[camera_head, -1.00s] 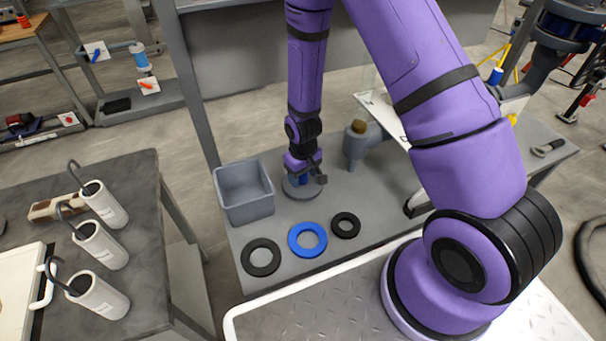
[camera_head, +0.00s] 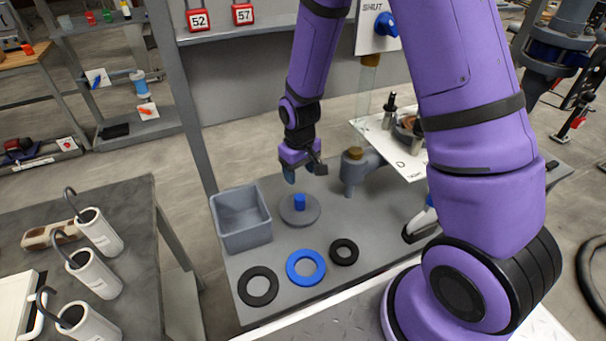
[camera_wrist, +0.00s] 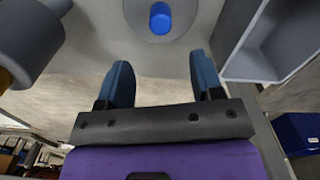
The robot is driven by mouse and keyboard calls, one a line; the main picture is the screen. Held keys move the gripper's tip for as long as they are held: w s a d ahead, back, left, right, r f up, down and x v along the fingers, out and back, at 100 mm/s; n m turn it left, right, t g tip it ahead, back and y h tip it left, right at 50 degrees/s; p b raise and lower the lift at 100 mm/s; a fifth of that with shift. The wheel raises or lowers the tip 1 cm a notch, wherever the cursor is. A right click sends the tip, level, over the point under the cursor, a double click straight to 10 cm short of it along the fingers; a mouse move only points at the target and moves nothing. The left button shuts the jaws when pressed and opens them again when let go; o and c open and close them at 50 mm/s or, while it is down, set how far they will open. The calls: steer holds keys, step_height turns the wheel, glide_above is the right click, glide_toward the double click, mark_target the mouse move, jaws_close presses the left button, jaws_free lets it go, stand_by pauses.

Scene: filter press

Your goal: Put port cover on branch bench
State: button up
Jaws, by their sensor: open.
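The port cover (camera_head: 300,212) is a grey disc with a blue knob on top. It lies flat on the grey bench (camera_head: 395,207), between the grey bin and the pipe stub. My gripper (camera_head: 304,172) is open and empty, above and a little behind the cover, apart from it. In the wrist view the two dark blue fingers (camera_wrist: 160,85) are spread, and the cover with its blue knob (camera_wrist: 160,18) shows beyond them at the top edge, partly cut off.
A grey bin (camera_head: 243,222) stands left of the cover. A grey pipe stub with a brown top (camera_head: 354,170) stands to its right. Two black rings (camera_head: 258,286) (camera_head: 344,252) and a blue ring (camera_head: 306,267) lie in front. A white board (camera_head: 400,155) is at the right.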

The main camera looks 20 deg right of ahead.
steer(key=s+d+r+m+t, duration=0.1)
steer(key=s+d+r, duration=0.15)
steer(key=r, duration=0.85)
steer(key=s+d+r+t, duration=0.15)
steer(key=s+r, duration=0.25)
steer(key=r, duration=0.7)
steer(key=s+d+r+m+t, duration=0.2)
steer(key=s+d+r, duration=0.1)
steer(key=s+r, duration=0.9)
steer(key=s, duration=0.4)
steer(key=shift+s+r+t, duration=0.3)
steer(key=shift+s+t, duration=0.05)
